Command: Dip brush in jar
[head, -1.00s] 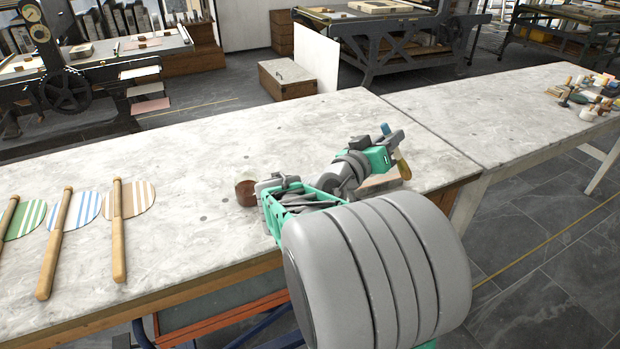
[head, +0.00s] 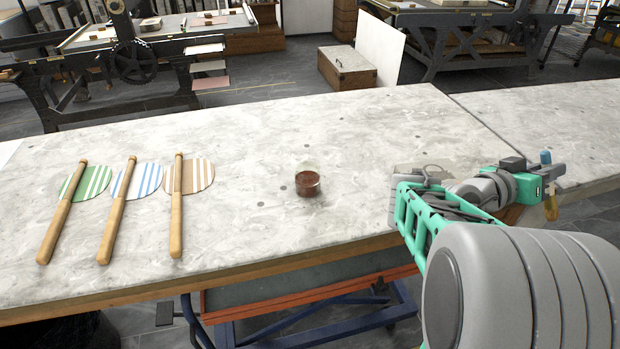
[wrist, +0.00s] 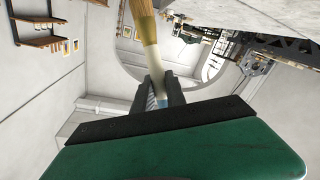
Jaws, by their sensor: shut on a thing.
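A small clear jar (head: 308,184) with dark reddish-brown contents stands upright on the pale stone-topped table. My gripper (head: 550,174) is to the right of the jar, well apart from it, near the table's front edge. It is shut on a brush (head: 551,209), held roughly upright. The brush shows a blue part above the jaws and a tan-yellow part below. In the wrist view the brush (wrist: 151,56) runs out from between the fingertips (wrist: 165,93), with a pale section and a tan end; its blue part is partly hidden by the fingers.
The surface around the jar is clear.

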